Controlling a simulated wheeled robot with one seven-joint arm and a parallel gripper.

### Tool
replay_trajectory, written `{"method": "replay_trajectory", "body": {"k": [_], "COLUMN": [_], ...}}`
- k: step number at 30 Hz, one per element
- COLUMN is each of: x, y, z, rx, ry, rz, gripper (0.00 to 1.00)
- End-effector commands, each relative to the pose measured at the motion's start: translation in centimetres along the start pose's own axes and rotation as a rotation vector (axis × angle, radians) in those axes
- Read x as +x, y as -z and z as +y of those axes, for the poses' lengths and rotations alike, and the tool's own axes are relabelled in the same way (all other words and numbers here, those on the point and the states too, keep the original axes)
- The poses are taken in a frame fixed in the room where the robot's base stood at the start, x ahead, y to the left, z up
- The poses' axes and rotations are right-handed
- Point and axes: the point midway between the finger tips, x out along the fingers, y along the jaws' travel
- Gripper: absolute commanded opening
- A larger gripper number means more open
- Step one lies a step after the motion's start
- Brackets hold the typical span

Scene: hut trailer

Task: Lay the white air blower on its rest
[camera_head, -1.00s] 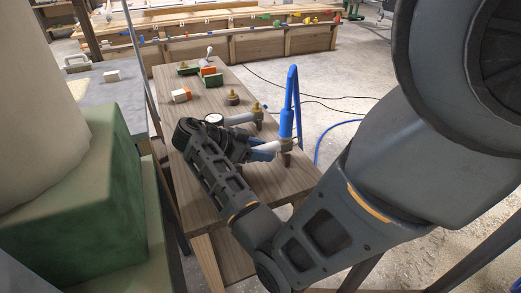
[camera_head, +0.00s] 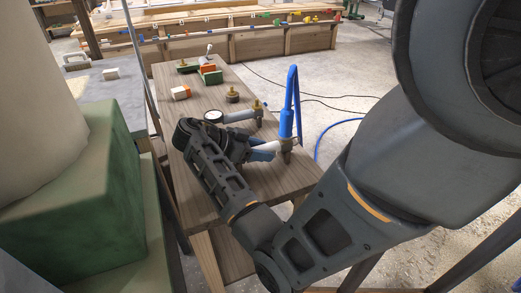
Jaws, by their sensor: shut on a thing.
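The white air blower (camera_head: 268,146) is at the right part of the wooden bench (camera_head: 280,181). A blue hose (camera_head: 291,98) rises in a tall loop near its right end, where a brass-coloured fitting shows. My gripper (camera_head: 250,151) is shut on the blower from the left, over the bench top. My arm hides the fingertips and much of the blower, so I cannot tell its exact tilt. A small brown upright piece (camera_head: 287,157) shows below the blower's right end; I cannot tell whether it is the rest or whether they touch.
The bench's front right is clear.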

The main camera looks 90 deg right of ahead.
Motion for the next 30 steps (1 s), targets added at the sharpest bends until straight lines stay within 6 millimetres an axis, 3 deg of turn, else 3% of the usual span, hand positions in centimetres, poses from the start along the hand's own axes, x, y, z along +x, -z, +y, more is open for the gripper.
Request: {"method": "replay_trajectory", "body": {"k": [24, 25, 30], "x": [0.26, 0.26, 0.27], "y": [-0.51, -0.51, -0.53], "z": [-0.02, -0.02, -0.02], "rx": [0.001, 0.001, 0.001], "ry": [0.001, 0.001, 0.0], "rz": [0.001, 0.001, 0.0], "gripper": [0.4, 0.5, 0.66]}}
